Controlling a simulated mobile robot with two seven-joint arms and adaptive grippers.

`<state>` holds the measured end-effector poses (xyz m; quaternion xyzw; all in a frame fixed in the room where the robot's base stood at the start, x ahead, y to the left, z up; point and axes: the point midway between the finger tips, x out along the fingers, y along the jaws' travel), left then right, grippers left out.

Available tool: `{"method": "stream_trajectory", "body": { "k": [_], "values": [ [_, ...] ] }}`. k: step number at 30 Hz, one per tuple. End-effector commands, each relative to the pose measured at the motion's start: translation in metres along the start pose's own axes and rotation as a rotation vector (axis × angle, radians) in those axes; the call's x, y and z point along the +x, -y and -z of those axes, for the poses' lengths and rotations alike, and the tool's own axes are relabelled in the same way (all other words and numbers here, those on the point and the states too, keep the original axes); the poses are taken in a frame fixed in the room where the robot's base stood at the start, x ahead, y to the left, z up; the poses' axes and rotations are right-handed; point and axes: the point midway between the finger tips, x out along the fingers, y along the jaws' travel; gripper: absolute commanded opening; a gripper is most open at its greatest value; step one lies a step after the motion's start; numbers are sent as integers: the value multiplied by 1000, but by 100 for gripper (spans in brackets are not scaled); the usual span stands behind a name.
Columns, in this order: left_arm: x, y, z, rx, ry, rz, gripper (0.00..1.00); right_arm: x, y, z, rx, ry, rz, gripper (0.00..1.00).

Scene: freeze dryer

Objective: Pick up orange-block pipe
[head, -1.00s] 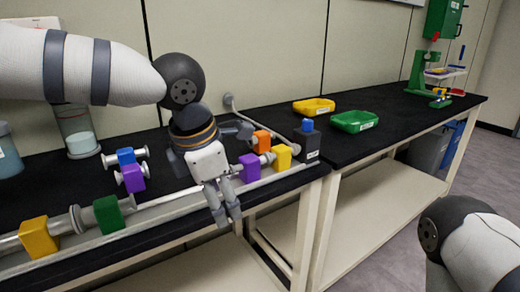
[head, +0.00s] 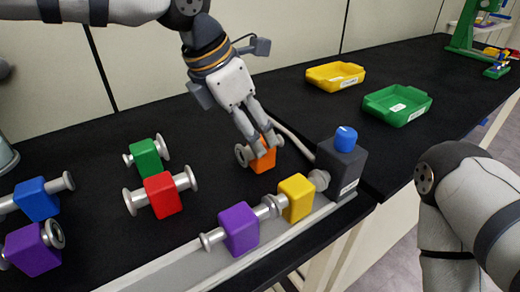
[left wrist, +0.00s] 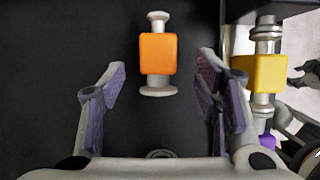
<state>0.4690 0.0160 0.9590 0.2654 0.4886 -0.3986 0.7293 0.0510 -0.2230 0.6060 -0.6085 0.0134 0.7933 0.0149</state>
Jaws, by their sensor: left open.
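The orange-block pipe (head: 263,162) lies on the black bench top, a short metal pipe with flanged ends through an orange block. My left gripper (head: 262,147) is above it, fingers pointing down and partly covering it. In the left wrist view the orange block (left wrist: 158,54) stands ahead of the fingertips, in line with the gap between them. The left gripper (left wrist: 163,85) is open and empty, with a finger to each side. Only the arm of my right side shows in the head view; its gripper is out of view.
A purple-block pipe (head: 239,229) and yellow-block pipe (head: 297,197) lie along the front rail, joined to a dark blue-capped box (head: 341,165). Red (head: 162,195) and green (head: 147,158) pipes lie left. Yellow (head: 335,76) and green (head: 397,105) trays stand back right.

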Motion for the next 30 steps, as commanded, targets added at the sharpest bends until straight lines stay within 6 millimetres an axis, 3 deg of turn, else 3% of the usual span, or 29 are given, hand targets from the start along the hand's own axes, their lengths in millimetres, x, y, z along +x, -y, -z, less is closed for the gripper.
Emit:
{"method": "stream_trajectory", "body": {
  "k": [8, 16, 21, 24, 30],
  "values": [
    [48, 0, -1, 2, -2, -1, 57, 3, 0, -1, -1, 8, 0, 40],
    [53, 0, -2, 2, 2, -3, 57, 3, 0, -1, -1, 7, -1, 40],
    [53, 0, -2, 2, 2, -3, 18, 3, 0, -1, -1, 7, 0, 40],
    [53, 0, -1, 2, 2, -3, 0, 3, 0, -1, -1, 7, 0, 40],
    [52, 0, -2, 2, 2, -3, 0, 3, 0, -1, -1, 7, -1, 40]
  ]
}}
